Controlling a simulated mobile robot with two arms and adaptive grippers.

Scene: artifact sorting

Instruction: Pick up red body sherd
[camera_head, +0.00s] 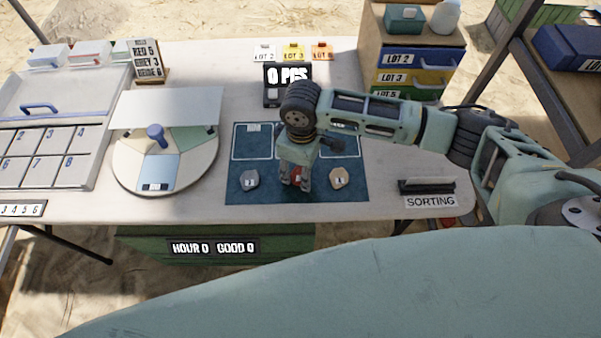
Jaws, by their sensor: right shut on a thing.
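My right gripper (296,183) points down over the front middle of the dark blue mat (238,197). It is shut on the red body sherd (297,175), of which only a small red patch shows between the fingers. I cannot tell whether the sherd touches the mat. A grey sherd (249,180) with a small label lies on the mat to the left of the gripper. A tan sherd (340,178) with a label lies to the right. My left gripper is not in view.
A round sorting turntable (190,175) with a blue knob stands left of the mat. A numbered compartment tray (40,158) is at far left. A counter reading 0 PCS (287,77) stands behind the mat. Lot drawers (408,78) stand at back right. A SORTING sign (430,201) is at front right.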

